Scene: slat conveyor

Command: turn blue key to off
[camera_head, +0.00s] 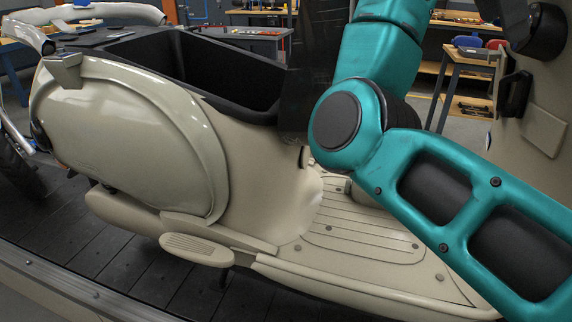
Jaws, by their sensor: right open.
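My teal right arm (345,120) comes in from the right, bends at a round dark joint and goes up out of the top edge. I cannot make out the blue key for sure; a tiny blue-white piece (489,141) shows at the panel's left edge. My left gripper is out of view.
A black hook (515,94) sticks out from the front panel. The scooter has an open black seat bin (190,65) and a flat ribbed footboard (365,235). It stands on the dark slat conveyor (130,255). Workbenches (465,68) with tools are in the background.

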